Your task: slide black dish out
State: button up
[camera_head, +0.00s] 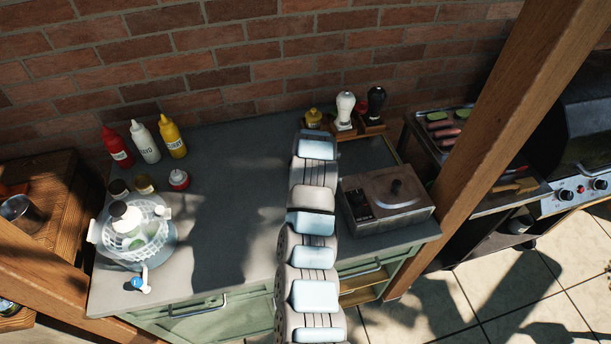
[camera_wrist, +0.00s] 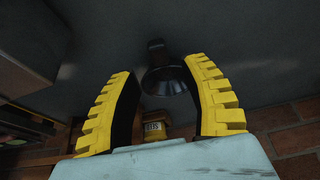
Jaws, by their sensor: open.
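A black object with a round, flared body and a short narrow part, perhaps the black dish (camera_wrist: 168,80), is on the grey surface in the wrist view. It shows between my gripper's (camera_wrist: 165,80) two yellow-ridged fingers, nearer the right one. I cannot tell whether they touch. My gripper is open with nothing held. In the head view my arm hides my gripper and the black object.
A metal box with a knobbed lid (camera_head: 388,198) stands right of my arm. Sauce bottles (camera_head: 145,142) and a white basket (camera_head: 133,230) stand left; the counter's middle (camera_head: 225,200) is clear.

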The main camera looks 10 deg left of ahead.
jog(key=shift+v, duration=2.8)
